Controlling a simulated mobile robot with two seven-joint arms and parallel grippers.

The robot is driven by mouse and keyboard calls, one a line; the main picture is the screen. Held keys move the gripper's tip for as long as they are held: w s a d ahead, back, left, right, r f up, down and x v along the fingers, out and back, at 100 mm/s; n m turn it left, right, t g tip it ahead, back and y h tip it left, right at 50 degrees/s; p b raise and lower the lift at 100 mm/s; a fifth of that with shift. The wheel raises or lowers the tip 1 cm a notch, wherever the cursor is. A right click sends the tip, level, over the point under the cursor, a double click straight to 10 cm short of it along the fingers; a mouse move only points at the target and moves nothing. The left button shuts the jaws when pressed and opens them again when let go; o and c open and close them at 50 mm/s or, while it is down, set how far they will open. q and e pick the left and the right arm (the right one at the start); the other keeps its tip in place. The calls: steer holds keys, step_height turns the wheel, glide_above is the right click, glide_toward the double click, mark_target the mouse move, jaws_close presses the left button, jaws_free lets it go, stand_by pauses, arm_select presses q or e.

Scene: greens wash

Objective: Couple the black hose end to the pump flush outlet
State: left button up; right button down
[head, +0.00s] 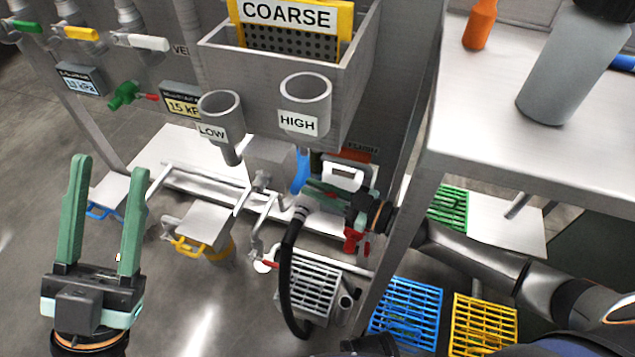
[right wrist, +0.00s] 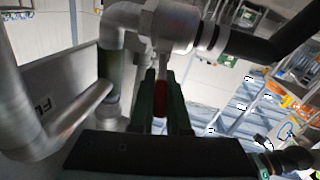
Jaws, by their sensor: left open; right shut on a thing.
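The black hose (head: 285,275) hangs in a loop; its upper end, with pale bands (head: 302,212), meets a grey fitting. In the right wrist view the black hose (right wrist: 270,42) joins a grey fitting (right wrist: 172,28) that lines up against a pipe elbow (right wrist: 122,18); whether they are locked together I cannot tell. My right gripper (head: 320,187) is at this fitting, its green fingers (right wrist: 164,78) shut on a red handle (right wrist: 161,98) below it. The pump is mostly hidden behind my right gripper. My left gripper (head: 111,166) is open and empty, well left of the hose.
A grey trough with LOW (head: 212,132) and HIGH (head: 298,124) funnels overhangs the fitting. A steel post (head: 408,180) and table (head: 500,135) stand right. A grey grate (head: 312,292), blue crate (head: 405,315) and yellow crate (head: 483,325) sit low. Floor at left is free.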

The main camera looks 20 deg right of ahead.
arm_select(q)
steer(key=shift+a+r, duration=0.15)
steer(key=shift+r, duration=0.3)
arm_select(e)
steer(key=shift+s+a+t+h, duration=0.1)
steer(key=shift+s+t+h, duration=0.05)
steer(key=shift+t+h, duration=0.3)
steer(key=c, duration=0.9)
jaws_free()
arm_select(q)
steer(key=shift+s+a+r+m+p, duration=0.1)
steer(key=shift+r+m+p, duration=0.05)
steer(key=shift+r+p, duration=0.8)
steer(key=shift+a+r+m+p, duration=0.1)
steer(key=shift+r+m+p, duration=0.05)
steer(key=shift+r+p, duration=0.7)
arm_select(e)
steer(key=shift+v, duration=6.25)
